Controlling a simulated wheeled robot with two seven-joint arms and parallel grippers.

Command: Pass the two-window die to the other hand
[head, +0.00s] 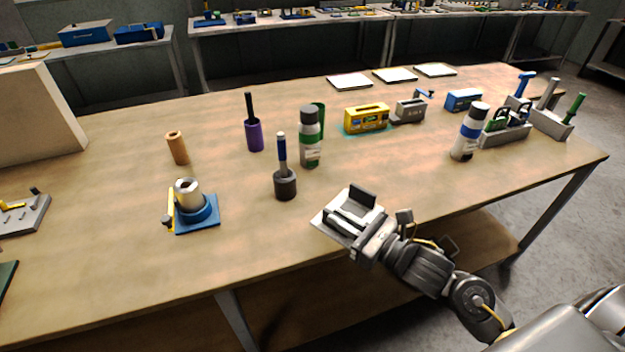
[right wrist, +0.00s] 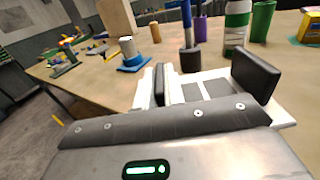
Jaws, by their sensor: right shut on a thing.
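The two-window die (head: 347,213) is a pale, flat piece at the front edge of the bench in the head view. My right gripper (head: 362,208) is shut on it, with a dark finger on either side. In the right wrist view the die (right wrist: 205,91) is white with two grey rectangular windows side by side, between the dark fingers. White surface also shows beyond the right finger. I cannot tell whether the die touches the bench top. My left gripper is not in view.
On the bench (head: 110,270) stand a blue-based fixture (head: 200,217), a dark-based tool with a blue handle (head: 284,184), a green-banded bottle (head: 309,140), a blue-banded bottle (head: 468,132) and a yellow box (head: 367,118). The front left bench top is mostly clear.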

